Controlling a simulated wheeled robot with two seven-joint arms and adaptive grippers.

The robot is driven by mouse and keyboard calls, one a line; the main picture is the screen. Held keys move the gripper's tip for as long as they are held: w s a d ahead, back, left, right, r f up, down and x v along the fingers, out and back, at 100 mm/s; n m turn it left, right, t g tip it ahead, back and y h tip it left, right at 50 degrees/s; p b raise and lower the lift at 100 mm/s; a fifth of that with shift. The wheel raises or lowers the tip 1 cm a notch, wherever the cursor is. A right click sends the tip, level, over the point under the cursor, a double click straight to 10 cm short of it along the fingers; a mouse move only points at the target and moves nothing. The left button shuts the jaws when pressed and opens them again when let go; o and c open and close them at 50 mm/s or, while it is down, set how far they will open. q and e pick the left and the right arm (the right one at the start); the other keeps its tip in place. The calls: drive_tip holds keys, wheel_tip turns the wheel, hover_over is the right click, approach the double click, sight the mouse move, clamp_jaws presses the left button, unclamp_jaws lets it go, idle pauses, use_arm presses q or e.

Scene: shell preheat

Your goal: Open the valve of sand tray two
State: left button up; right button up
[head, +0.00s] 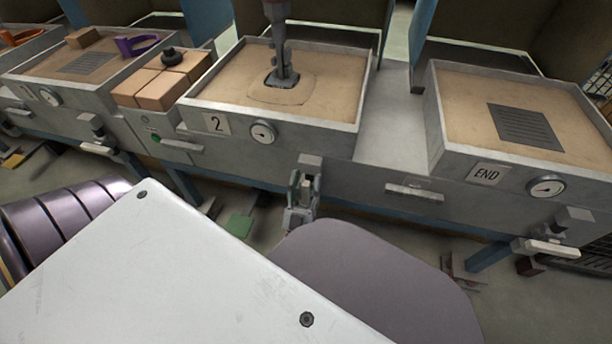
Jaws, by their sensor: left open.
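Sand tray two (340,140) is a grey box of tan sand marked with a "2" plate (216,123) and a round gauge (264,132). Its valve block (309,160) juts from the front, right of the gauge. My left gripper (305,183) is just below this block, open, with its fingers pointing up towards the valve. The gripper hides the valve's lower part and handle, so I cannot tell whether it touches them. My right gripper is not in view.
The END tray (448,130) stands at right, with its valve handle (545,248) low on its front. Tan blocks (160,88) sit left of tray two. Another sand tray (30,72) is at far left. A bar handle (414,194) sticks out right of my gripper.

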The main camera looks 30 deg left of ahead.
use_arm(q)
drive_tip(key=shift+r, duration=1.1)
drive_tip(key=shift+s, duration=0.1)
